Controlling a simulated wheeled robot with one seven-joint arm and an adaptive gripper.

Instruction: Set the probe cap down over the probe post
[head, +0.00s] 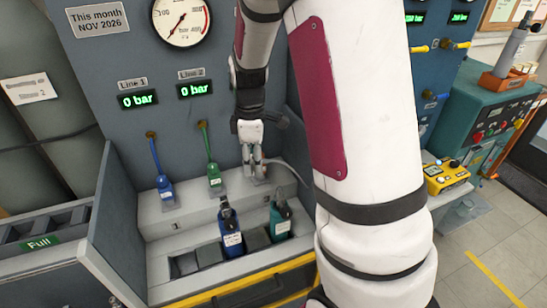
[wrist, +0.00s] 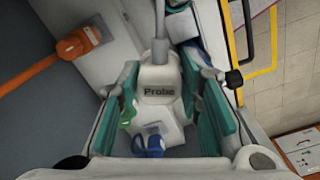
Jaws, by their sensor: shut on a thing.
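My gripper (head: 254,172) is at the back ledge of the bench, right of the green hose connector, pointing down. In the wrist view its teal-padded fingers (wrist: 165,112) are on both sides of a pale grey body marked "Probe", which I take as the probe cap (wrist: 158,75). A grey cable runs from its top end. My gripper is shut on it. In the head view the cable (head: 292,170) curves to the right of the gripper. I cannot make out the probe post; it seems hidden under the cap and fingers, so I cannot tell whether they touch.
A blue connector (head: 164,187) and a green connector (head: 214,176) stand left on the ledge. Blue (head: 231,238) and teal (head: 279,218) bottles sit in the front rack. An orange fitting (wrist: 85,40) shows in the wrist view. The bench's side wall (head: 115,220) is at left.

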